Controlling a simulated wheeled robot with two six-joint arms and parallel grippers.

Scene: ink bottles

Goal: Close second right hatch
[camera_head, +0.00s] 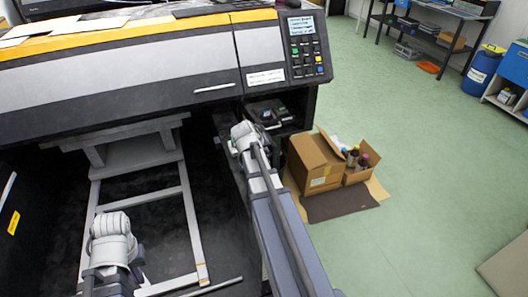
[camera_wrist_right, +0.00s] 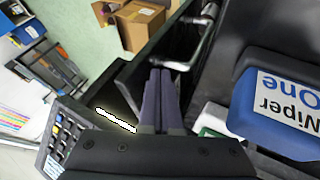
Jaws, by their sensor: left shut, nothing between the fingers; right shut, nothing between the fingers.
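A large dark printer (camera_head: 120,75) with yellow trim fills the left of the head view. Below its control panel (camera_head: 302,48) is an open dark bay (camera_head: 290,105). My right arm reaches up to this bay, and its gripper is hard to make out there. In the right wrist view my right gripper (camera_wrist_right: 160,95) has its purple-grey fingers together and empty, beside a dark panel edge (camera_wrist_right: 150,58). I cannot tell for sure which panel is the second right hatch. My left arm shows its white joint low on the left, but its fingers are out of sight.
A blue bottle labelled Wiper One (camera_wrist_right: 275,115) stands close right of the right gripper. A silver bent bar (camera_wrist_right: 200,45) is just beyond the fingers. An open cardboard box (camera_head: 318,162) with bottles stands on the floor.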

